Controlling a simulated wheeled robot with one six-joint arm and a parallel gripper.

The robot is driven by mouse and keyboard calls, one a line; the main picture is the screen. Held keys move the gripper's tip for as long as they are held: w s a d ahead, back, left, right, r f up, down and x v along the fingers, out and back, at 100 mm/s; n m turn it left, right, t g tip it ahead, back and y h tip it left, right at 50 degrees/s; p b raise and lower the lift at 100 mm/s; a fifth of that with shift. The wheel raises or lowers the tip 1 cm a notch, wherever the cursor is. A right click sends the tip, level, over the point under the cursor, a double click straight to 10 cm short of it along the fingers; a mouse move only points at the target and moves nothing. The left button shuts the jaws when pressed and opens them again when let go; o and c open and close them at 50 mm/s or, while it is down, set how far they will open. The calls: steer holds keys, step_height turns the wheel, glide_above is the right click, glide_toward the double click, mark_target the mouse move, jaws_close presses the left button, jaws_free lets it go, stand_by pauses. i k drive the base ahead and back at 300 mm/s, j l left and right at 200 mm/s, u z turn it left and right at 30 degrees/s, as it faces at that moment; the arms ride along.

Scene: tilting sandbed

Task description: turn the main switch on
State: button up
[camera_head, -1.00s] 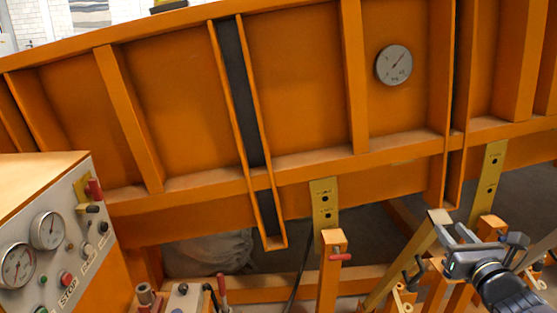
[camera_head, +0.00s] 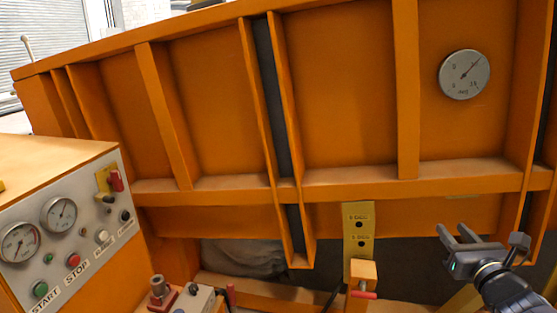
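The orange control cabinet stands at the left with a grey panel (camera_head: 75,232). My gripper (camera_head: 454,231) is at the lower right, far from the panel, in front of the orange sandbed frame. Its two fingers are apart with nothing between them.
The panel also carries two gauges (camera_head: 19,242), a green START button (camera_head: 40,290), a red STOP button (camera_head: 73,261) and small knobs. The tilted orange sandbed (camera_head: 345,90) with a round dial (camera_head: 464,74) fills the back. A yellow perforated bar (camera_head: 359,235) and a low control box (camera_head: 192,300) stand between.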

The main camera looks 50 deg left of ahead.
mark_target(115, 179)
steer(key=i+j+u, duration=0.15)
steer(key=u, duration=0.3)
steer(key=i+u, duration=0.25)
steer(key=u, duration=0.2)
steer(key=i+u, duration=0.2)
steer(key=u, duration=0.25)
steer(key=i+u, duration=0.25)
steer(key=u, duration=0.25)
steer(key=i+u, duration=0.35)
steer(key=i+l+u, duration=0.1)
steer(key=i+u, duration=0.3)
steer(key=i, duration=0.1)
